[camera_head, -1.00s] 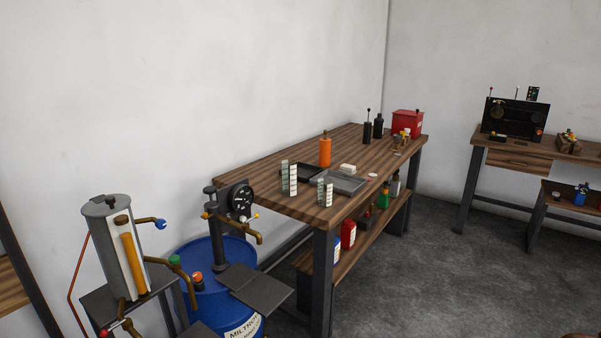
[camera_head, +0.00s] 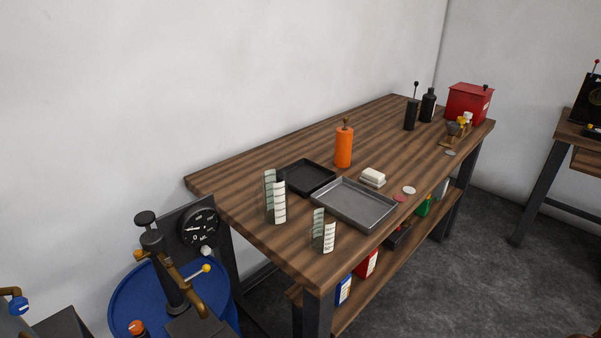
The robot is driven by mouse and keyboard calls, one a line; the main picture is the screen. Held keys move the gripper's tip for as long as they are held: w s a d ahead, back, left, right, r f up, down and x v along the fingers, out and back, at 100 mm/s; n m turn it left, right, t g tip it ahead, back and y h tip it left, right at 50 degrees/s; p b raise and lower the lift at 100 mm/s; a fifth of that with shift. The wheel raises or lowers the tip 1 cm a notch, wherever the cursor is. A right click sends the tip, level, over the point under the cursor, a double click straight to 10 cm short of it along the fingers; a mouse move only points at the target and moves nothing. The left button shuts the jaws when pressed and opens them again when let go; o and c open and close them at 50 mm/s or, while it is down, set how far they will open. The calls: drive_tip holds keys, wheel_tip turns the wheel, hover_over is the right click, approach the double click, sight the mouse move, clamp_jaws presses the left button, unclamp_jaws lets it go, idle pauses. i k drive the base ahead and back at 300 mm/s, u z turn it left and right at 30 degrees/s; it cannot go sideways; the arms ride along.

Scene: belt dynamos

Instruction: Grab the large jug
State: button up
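Two clear measuring jugs with white scale strips stand upright on the near left end of the wooden workbench (camera_head: 240,205). The large jug (camera_head: 278,204) is the taller one, near the bench's left edge, beside the black tray. The small jug (camera_head: 328,238) stands to its right and closer to the front corner. Nothing touches the large jug from my side. My gripper is not in view.
A black tray (camera_head: 310,175), a grey metal tray (camera_head: 352,207), an orange bottle (camera_head: 344,148) and white blocks (camera_head: 373,177) lie behind the jugs. A blue drum (camera_head: 130,300) with a pump and gauge (camera_head: 199,227) stands left of the bench. Floor is clear at right.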

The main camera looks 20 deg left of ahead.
sight(274, 182)
drive_tip(key=i, duration=1.45)
drive_tip(key=u, duration=3.55)
